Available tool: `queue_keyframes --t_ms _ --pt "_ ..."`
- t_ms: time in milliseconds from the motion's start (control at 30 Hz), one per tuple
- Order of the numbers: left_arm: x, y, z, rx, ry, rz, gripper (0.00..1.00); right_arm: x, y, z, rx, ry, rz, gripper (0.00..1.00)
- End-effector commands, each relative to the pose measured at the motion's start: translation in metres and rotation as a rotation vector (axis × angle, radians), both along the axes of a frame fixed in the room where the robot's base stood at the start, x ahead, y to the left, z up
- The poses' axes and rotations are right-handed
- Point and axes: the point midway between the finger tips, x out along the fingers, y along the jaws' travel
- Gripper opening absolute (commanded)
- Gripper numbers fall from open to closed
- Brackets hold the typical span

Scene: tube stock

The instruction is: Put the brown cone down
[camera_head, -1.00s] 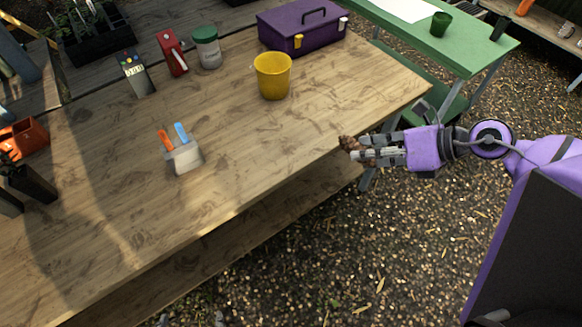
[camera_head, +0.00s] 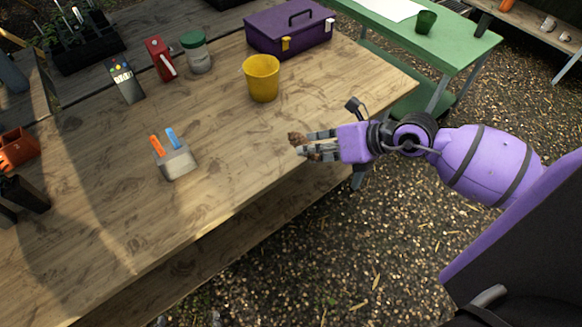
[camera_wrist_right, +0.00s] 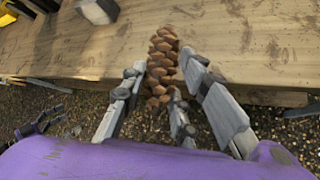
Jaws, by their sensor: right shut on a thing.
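The brown cone (camera_wrist_right: 161,62) is a scaly pine cone held between the fingers of my right gripper (camera_wrist_right: 165,88) in the right wrist view. In the head view the cone (camera_head: 296,138) shows small at the fingertips of my right gripper (camera_head: 305,146). The gripper is shut on it, near the front edge of the wooden table (camera_head: 215,175). I cannot tell how far the cone is above the tabletop.
A yellow pot (camera_head: 262,79), a purple toolbox (camera_head: 288,30) and a grey holder with orange and blue handles (camera_head: 176,163) stand on the table. A green-lidded jar (camera_head: 196,54) and a red container (camera_head: 161,60) are at the back. The table's middle is clear.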

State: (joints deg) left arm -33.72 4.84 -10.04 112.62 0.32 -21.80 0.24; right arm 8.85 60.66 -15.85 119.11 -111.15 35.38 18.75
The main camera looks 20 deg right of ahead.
Motion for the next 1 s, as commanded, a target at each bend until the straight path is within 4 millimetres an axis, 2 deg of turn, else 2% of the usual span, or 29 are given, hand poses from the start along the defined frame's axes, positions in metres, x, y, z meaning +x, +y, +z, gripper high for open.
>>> queue_keyframes --t_ms 33,100,233,467,600,733,1000 --pt "0.001 -0.001 0.002 -0.001 -0.001 -0.001 0.91 0.005 0.011 -0.005 0.005 -0.004 0.000 0.04" --pt "-0.001 -0.001 0.000 -0.002 0.003 -0.001 0.91 0.008 0.021 -0.021 0.004 -0.001 0.000 0.04" --pt "-0.004 -0.001 -0.003 -0.002 0.011 -0.001 0.91 0.012 0.036 -0.040 0.002 -0.001 0.001 0.04" --pt "-0.007 0.000 -0.004 0.000 0.016 0.001 0.91 0.016 0.047 -0.057 0.000 -0.001 0.000 0.04" --pt "-0.008 0.001 -0.004 0.000 0.017 0.001 0.91 0.016 0.049 -0.079 -0.003 0.003 -0.001 0.04" --pt "0.000 0.001 0.006 0.001 -0.003 0.001 0.91 0.018 0.050 -0.083 -0.001 -0.004 -0.001 0.04" --pt "-0.001 0.000 0.005 -0.001 0.001 -0.001 0.91 0.016 0.050 -0.088 0.000 0.000 0.000 0.04"
